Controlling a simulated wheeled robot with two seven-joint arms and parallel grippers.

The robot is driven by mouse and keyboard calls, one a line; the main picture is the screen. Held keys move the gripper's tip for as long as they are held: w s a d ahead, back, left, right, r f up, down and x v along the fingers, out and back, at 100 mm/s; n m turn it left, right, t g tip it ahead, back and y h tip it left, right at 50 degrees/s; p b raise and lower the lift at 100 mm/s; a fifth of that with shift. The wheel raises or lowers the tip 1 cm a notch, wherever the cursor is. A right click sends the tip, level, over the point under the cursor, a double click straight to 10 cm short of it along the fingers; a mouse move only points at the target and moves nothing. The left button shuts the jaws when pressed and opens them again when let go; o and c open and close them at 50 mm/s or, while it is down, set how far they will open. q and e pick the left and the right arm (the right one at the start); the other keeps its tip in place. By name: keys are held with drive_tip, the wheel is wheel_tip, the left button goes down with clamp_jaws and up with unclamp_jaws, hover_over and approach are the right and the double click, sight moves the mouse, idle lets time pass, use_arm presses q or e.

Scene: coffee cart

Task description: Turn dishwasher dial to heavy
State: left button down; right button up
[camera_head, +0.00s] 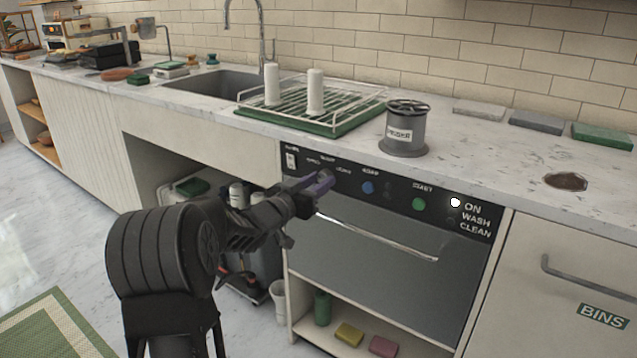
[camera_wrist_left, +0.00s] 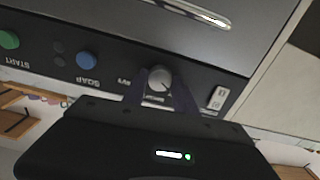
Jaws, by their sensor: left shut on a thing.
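The dishwasher (camera_head: 385,260) has a black control panel along its top, under the counter. The round grey dial (camera_wrist_left: 160,79) sits on this panel and shows in the left wrist view, where the panel is upside down. My left gripper (camera_head: 323,183) is at the panel, with a finger on each side of the dial and shut on it. In the head view the gripper hides most of the dial. Small labels surround the dial, partly covered by the fingers. I cannot tell for certain which label the dial points to. My right gripper is not in view.
A white power switch (camera_head: 291,160) is left of the dial. A blue soap button (camera_head: 368,187) and a green start button (camera_head: 418,204) are to its right. The ON light (camera_head: 455,202) glows white. The door handle (camera_head: 375,238) runs below. A grinder canister (camera_head: 405,130) stands on the counter above.

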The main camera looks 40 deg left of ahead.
use_arm(q)
drive_tip(key=shift+f+m, duration=0.1)
drive_tip(key=shift+m, duration=0.2)
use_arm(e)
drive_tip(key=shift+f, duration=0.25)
use_arm(q)
drive_tip(key=shift+f+m+b, duration=0.1)
drive_tip(key=shift+m+b, duration=1)
drive_tip(key=shift+m, duration=0.1)
drive_tip(key=m+b, duration=0.3)
drive_tip(key=m, duration=0.2)
drive_tip(key=shift+b, duration=0.3)
drive_tip(key=m+b, duration=0.4)
drive_tip(key=m, duration=0.3)
drive_tip(key=shift+m+b, duration=0.3)
drive_tip(key=shift+b, duration=0.05)
drive_tip(key=m+b, duration=0.2)
drive_tip(key=m, duration=0.1)
drive_tip(key=shift+m, duration=0.3)
drive_tip(key=m+b, duration=0.2)
drive_tip(key=m, duration=0.1)
drive_tip(key=shift+m+b, duration=0.45)
drive_tip(key=shift+m, duration=0.45)
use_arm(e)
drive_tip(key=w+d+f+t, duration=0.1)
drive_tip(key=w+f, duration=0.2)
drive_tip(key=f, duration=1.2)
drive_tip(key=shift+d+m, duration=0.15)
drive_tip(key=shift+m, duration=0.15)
